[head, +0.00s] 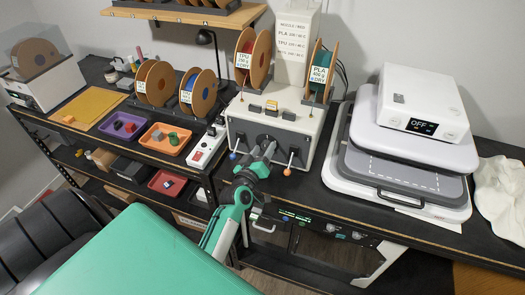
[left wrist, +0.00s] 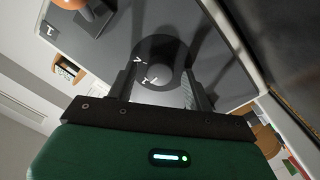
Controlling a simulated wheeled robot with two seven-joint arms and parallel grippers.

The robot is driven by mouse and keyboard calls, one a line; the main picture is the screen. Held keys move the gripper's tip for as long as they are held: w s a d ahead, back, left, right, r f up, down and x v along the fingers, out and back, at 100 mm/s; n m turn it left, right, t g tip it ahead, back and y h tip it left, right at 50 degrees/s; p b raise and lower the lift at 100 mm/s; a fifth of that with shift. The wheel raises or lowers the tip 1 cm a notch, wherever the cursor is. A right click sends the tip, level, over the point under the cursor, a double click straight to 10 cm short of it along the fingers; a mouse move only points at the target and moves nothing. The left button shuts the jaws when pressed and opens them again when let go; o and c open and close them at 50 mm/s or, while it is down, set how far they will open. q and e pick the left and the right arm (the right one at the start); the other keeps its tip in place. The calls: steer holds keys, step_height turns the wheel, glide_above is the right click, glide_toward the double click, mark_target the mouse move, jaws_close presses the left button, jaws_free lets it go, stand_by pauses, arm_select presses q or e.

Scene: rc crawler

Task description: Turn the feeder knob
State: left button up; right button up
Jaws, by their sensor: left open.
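The feeder (head: 310,120) is a white box with a dark grey front panel, standing on the black bench in the head view. Its round black knob (left wrist: 160,58) with white marks shows in the left wrist view, on the grey panel. My left gripper (head: 267,150) is in front of the panel and hides most of the knob in the head view. In the left wrist view my left gripper (left wrist: 160,85) is open, with one finger on each side of the knob. I cannot tell whether the fingers touch it. My right gripper is not in view.
Levers with a blue ball (head: 233,155) and an orange ball (head: 288,171) flank the gripper. Filament spools (head: 253,57) stand on the feeder. A white heat press (head: 412,110) is at right. A white switch box (head: 206,149) and small trays (head: 165,138) are at left.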

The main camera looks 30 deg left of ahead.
arm_select(q)
steer(key=s+d+b, duration=0.2)
steer(key=s+b, duration=0.2)
steer(key=s, duration=0.9)
steer(key=shift+s+d+f, duration=0.2)
steer(key=shift+s+d, duration=0.1)
steer(key=shift+d, duration=0.05)
